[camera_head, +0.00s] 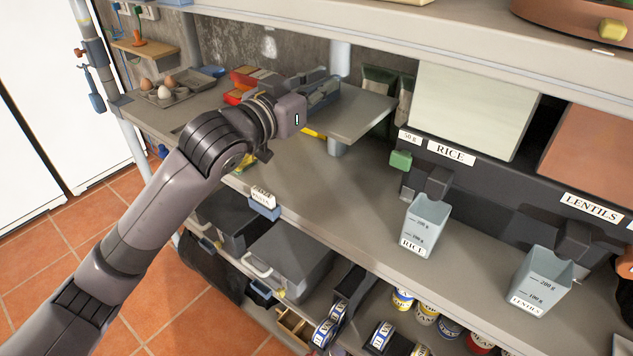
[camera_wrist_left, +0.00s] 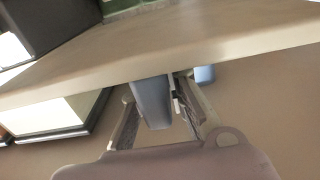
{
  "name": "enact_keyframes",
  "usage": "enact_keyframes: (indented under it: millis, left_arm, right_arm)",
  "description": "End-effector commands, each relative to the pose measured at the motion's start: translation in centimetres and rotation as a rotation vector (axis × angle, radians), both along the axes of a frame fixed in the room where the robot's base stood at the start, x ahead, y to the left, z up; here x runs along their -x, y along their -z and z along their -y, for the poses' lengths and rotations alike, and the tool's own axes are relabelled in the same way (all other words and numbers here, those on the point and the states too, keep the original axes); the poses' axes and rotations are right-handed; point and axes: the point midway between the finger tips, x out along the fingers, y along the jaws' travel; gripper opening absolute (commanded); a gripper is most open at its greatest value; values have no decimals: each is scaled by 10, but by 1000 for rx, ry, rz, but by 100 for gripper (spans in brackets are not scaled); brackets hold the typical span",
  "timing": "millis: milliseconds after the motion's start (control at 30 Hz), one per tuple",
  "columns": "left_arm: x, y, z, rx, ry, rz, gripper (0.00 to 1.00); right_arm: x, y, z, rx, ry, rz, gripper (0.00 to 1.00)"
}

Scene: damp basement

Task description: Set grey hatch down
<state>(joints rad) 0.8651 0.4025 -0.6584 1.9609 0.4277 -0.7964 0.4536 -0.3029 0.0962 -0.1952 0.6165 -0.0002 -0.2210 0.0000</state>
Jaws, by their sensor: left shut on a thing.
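A flat grey panel (camera_head: 360,112), which I take for the grey hatch, shows level above the long shelf, beside a post. My left gripper (camera_head: 318,90) is at this panel, partly hidden behind its own wrist. In the left wrist view the left gripper (camera_wrist_left: 162,108) has a blue-grey tab (camera_wrist_left: 152,98) between its fingers, at the edge of a broad pale board (camera_wrist_left: 180,45). The gripper is shut on this piece, apparently part of the hatch. How it joins the board is hidden. My right gripper is not in view.
An egg tray (camera_head: 175,92) and red-orange boxes (camera_head: 245,83) stand close to my left arm. A rice cup (camera_head: 425,225) and a lentils cup (camera_head: 541,282) stand on the shelf at right. Dark bins (camera_head: 285,255) and cans are below. The shelf middle is mostly clear.

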Motion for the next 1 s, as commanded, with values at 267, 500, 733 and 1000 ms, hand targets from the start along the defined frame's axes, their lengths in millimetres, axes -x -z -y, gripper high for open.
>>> enact_keyframes:
  millis: [267, 500, 733, 1000]
  left_arm:
    - [1, 68, 0, -2, 1, -7, 0]
    - [1, 128, 0, -1, 1, -6, 0]
    - [0, 153, 0, 0, 1, 0, 0]
    - [0, 190, 0, 0, 1, -3, 0]
  right_arm:
    - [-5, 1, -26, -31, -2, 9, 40]
    - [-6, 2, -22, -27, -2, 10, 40]
    - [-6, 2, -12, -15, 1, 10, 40]
    - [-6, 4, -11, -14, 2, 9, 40]
